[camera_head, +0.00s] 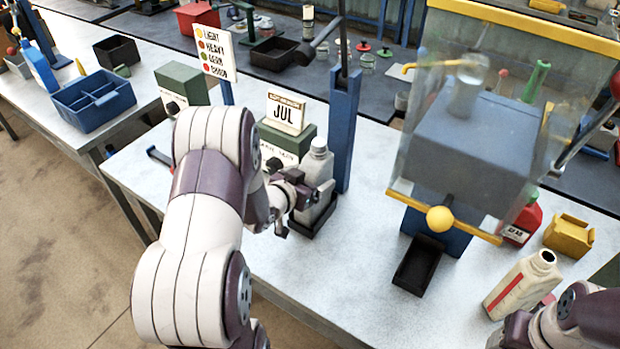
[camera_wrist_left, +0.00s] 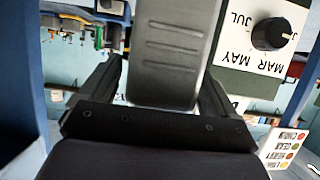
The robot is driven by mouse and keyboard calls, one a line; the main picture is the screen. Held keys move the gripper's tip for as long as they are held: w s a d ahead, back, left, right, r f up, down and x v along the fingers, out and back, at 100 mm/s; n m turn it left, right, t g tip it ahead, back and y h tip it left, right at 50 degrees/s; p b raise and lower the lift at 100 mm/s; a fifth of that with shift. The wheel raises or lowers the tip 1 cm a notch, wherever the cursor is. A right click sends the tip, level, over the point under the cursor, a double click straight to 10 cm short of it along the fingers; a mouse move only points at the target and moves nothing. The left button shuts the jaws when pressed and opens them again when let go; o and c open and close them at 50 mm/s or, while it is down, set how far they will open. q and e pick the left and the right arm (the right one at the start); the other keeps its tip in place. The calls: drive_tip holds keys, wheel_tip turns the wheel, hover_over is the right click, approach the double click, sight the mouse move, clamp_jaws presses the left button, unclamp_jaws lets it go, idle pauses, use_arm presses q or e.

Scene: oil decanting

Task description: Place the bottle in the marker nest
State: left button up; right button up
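A grey bottle (camera_head: 318,165) with a pale cap stands upright in a small black nest (camera_head: 322,215) beside a blue post. No label marks this nest as the marker one. My left gripper (camera_head: 284,205) is at the bottle's left side, low on its body. In the left wrist view, the bottle's ribbed grey side (camera_wrist_left: 172,52) fills the space between the two fingers. My left gripper (camera_wrist_left: 160,85) looks open around it, with a narrow gap at the picture's left finger. The bottle's far side is hidden. My right arm shows at the lower right, but its gripper is out of view.
A green box with a JUL card (camera_head: 287,115) stands behind the left gripper. The blue post (camera_head: 343,130) rises close to the bottle. A clear tank (camera_head: 500,130) and an empty black tray (camera_head: 417,266) are to the right. A cream bottle (camera_head: 520,287) leans near my right arm.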

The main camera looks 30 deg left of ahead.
use_arm(q)
drive_tip(key=shift+r, duration=0.1)
drive_tip(key=shift+s+r, duration=0.15)
drive_tip(key=d+v, duration=0.1)
drive_tip(key=v, duration=1)
drive_tip(key=s+d+f+g+y, duration=0.1)
drive_tip(key=s+d+f+g, duration=0.1)
drive_tip(key=s+d+g, duration=0.7)
drive_tip(key=d+g, duration=0.3)
drive_tip(key=shift+s+n, duration=0.3)
